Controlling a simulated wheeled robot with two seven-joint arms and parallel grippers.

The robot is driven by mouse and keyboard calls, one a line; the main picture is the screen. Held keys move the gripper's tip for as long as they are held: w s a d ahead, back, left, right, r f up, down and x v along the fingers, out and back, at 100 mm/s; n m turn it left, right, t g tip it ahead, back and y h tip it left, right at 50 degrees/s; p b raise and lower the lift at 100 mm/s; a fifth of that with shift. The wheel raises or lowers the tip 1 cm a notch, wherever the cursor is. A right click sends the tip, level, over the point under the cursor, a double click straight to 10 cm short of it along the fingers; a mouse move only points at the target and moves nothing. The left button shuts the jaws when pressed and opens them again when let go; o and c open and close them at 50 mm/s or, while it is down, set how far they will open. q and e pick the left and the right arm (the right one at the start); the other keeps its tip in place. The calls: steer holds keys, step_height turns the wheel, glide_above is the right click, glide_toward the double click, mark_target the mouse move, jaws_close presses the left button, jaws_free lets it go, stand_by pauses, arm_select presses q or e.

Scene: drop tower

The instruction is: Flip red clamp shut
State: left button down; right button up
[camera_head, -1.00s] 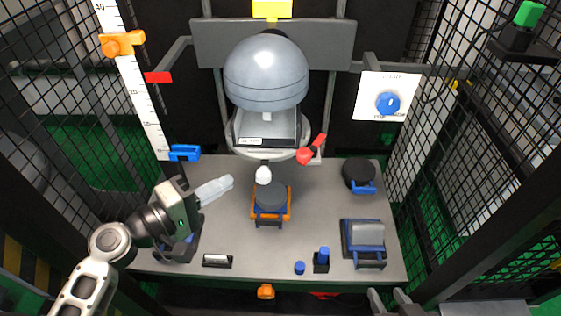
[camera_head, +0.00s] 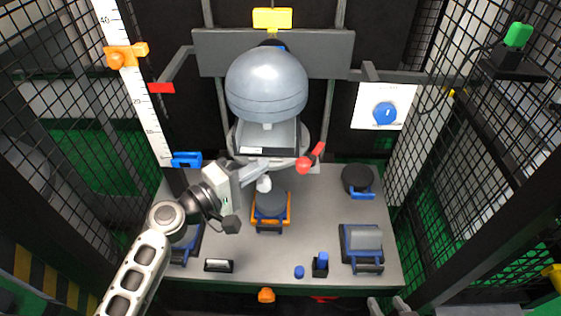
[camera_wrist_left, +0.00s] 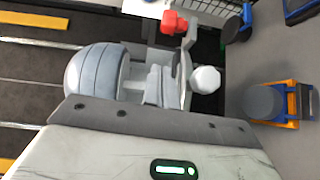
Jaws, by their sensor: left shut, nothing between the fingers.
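The red clamp (camera_head: 311,157) is a red lever with a rounded knob. It sits at the right side of the grey carriage base under the big grey dome (camera_head: 266,85), tilted up to the right. It also shows in the left wrist view (camera_wrist_left: 174,22). My left gripper (camera_head: 292,161) is shut and empty. Its fingertips reach in from the left, in front of the carriage, close to the clamp's knob; I cannot tell whether they touch. My right gripper (camera_head: 386,306) shows only its fingertips at the bottom edge, spread apart.
Below the carriage, an orange-and-blue holder (camera_head: 270,221) with a dark cylinder stands on the grey table (camera_head: 330,210). A black disc (camera_head: 357,179) and a blue-framed block (camera_head: 362,246) stand at right.

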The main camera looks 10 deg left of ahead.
mark_target(304, 164)
arm_select(q)
steer(key=d, duration=0.1)
steer(key=w+d, duration=0.1)
steer(key=d, duration=0.1)
steer(key=d+p, duration=0.1)
steer(key=shift+w+d+f, duration=0.2)
steer(key=shift+w+d, duration=0.15)
steer(key=shift+w, duration=0.05)
